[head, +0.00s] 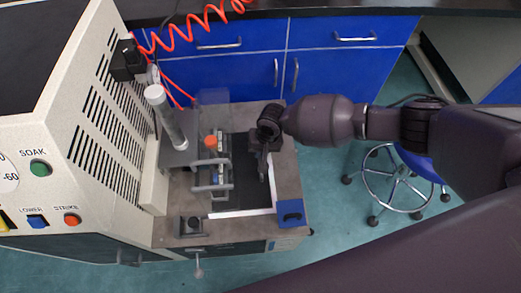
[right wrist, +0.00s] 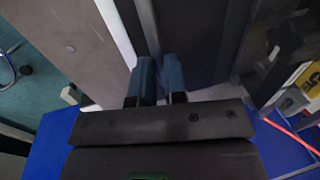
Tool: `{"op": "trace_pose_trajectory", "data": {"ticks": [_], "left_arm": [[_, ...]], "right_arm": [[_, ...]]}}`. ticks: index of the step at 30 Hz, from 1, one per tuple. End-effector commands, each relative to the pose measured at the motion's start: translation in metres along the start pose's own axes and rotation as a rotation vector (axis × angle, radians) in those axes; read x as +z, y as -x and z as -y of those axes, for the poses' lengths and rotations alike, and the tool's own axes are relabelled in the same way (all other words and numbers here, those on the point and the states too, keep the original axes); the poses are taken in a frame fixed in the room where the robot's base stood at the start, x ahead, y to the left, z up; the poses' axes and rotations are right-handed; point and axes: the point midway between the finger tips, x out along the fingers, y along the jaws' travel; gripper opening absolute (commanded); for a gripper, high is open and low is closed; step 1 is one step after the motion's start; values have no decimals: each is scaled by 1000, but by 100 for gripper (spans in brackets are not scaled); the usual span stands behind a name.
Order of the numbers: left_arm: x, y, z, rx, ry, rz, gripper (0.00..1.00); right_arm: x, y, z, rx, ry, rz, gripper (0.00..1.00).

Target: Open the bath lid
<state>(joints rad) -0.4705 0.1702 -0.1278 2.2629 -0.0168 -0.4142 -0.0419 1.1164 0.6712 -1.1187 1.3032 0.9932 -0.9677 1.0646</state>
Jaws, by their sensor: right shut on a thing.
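The bath lid appears to be the dark flat panel (head: 247,194) set in the grey top of the machine in the head view. A white strip runs along its near and right edges. My right gripper (head: 262,172) is over the panel's right part. In the right wrist view, the blue-tipped fingers of my right gripper (right wrist: 160,78) are close together on a thin dark upright edge or handle (right wrist: 150,30) of the lid. Their exact contact is partly hidden by the fingers. My left gripper is not in view.
A clear bracket with an orange knob (head: 210,141) and a grey handle (head: 212,187) stand left of the panel. A metal cylinder (head: 170,120) rises behind them. A blue box (head: 291,212) sits at the front right corner. A stool (head: 385,175) stands at right.

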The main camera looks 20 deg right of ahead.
Motion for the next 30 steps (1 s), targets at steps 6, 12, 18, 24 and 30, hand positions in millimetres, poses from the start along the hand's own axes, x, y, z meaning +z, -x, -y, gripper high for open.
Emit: {"op": "trace_pose_trajectory", "data": {"ticks": [6, 12, 18, 24, 30], "left_arm": [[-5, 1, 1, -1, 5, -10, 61], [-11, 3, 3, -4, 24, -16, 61], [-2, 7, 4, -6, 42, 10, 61], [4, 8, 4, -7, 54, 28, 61], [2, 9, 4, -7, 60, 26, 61]], "right_arm": [[0, 4, -14, 2, -4, -2, 0], [-1, 14, -53, 3, -6, -4, 0], [0, 23, -102, 3, -6, -2, 0], [1, 29, -141, 2, -4, 2, 0], [1, 31, -161, 2, -2, 3, 0]]}}
